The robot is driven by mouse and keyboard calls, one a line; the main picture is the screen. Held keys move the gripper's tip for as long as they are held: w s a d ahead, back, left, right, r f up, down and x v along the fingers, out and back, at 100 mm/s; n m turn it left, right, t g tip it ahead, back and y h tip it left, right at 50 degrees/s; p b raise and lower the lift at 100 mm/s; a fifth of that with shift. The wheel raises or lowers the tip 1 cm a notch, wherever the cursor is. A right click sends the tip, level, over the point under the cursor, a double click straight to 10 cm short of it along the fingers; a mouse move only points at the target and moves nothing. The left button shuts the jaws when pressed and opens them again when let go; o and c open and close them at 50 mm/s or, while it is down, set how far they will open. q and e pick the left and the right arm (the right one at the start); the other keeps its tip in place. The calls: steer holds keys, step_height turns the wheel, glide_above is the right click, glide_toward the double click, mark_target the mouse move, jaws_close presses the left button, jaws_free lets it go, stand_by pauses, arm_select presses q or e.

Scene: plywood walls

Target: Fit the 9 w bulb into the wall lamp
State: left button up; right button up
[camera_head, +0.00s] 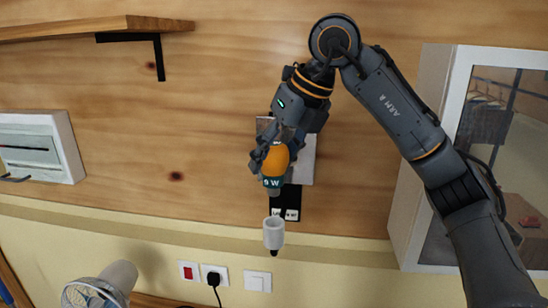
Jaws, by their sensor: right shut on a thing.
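My right gripper (268,155) is shut on the 9 W bulb (277,161) in the head view. The bulb is orange above, with a teal band marked "W" at its lower end. It hangs roughly upright with that end down. A white cup-shaped socket (273,234), which looks like the wall lamp's holder, sits just below the bulb with a visible gap between them. A pale wall plate (306,160) is partly hidden behind the gripper and bulb. My left gripper is not in view.
A small black label plate (291,203) is behind the bulb's lower end. A glass-fronted cabinet (405,215) stands right, behind my right arm. A wooden shelf (85,27) is upper left. Switches and a plugged socket (214,275) are below. A round caged object (90,293) is lower left.

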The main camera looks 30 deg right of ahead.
mark_target(274, 185)
steer(key=shift+f+b, duration=0.45)
steer(key=shift+f, duration=0.35)
steer(key=shift+f+b, duration=1.55)
steer(key=shift+f, duration=0.4)
steer(key=shift+f+b, duration=1.1)
steer(key=shift+f, duration=0.55)
steer(key=o, duration=1.2)
steer(key=shift+o, duration=0.2)
steer(key=v, duration=1.2)
